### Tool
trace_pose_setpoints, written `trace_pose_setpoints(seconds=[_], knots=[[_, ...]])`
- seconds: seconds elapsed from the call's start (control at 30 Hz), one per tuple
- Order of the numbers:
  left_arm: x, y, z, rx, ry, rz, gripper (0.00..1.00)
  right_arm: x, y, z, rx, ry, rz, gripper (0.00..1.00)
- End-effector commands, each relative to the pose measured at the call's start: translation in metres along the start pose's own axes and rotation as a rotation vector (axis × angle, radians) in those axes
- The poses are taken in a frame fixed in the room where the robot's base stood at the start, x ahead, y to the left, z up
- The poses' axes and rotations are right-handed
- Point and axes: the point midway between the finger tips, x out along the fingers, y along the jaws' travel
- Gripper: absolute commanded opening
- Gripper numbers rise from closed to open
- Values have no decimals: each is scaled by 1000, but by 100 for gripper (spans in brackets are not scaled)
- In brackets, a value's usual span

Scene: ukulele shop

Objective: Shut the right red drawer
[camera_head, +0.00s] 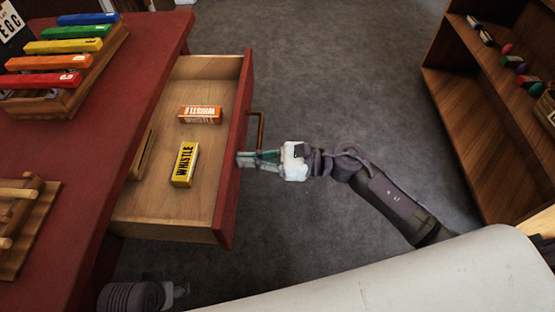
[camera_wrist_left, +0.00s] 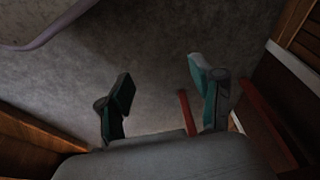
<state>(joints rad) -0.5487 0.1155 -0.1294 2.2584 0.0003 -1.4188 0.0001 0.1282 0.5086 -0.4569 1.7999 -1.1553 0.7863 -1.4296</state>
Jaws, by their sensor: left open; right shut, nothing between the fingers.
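The red drawer (camera_head: 236,170) stands open from the red-topped table (camera_head: 160,65), its front facing right with a brass-coloured handle (camera_head: 261,128). Inside lie an orange whistle box (camera_head: 200,115) and a yellow whistle box (camera_head: 184,164). My right gripper (camera_head: 242,159) is shut and empty, its fingertips at the outer face of the drawer front, just below the handle in the picture. I cannot tell whether they touch it. My left gripper (camera_wrist_left: 158,95) is open and empty in the left wrist view, low over the grey floor; in the head view only part of the left arm shows at bottom left.
A rack of coloured bars (camera_head: 70,60) and a wooden stand (camera_head: 25,215) sit on the table top. A wooden shelf (camera_head: 460,110) with small items stands at the right. The grey carpet (camera_head: 340,70) between is clear.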

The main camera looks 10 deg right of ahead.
Motion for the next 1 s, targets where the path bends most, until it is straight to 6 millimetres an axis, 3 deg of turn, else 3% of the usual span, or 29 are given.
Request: trace_pose_setpoints(seconds=[0.2, 0.6, 0.8, 1.0], knots=[[-15, -1, -2, -1, 12, -2, 66, 64, 0, 0, -3, -3, 3, 0], [-52, -2, -1, -3, 31, -5, 66, 168, 0, -1, -2, 0, 2, 0], [-45, -2, 1, -3, 29, -5, 66, 202, 0, -2, -1, 1, 1, 0], [-42, -2, 1, -3, 29, -5, 66, 221, 0, -2, 0, 2, 0, 0]])
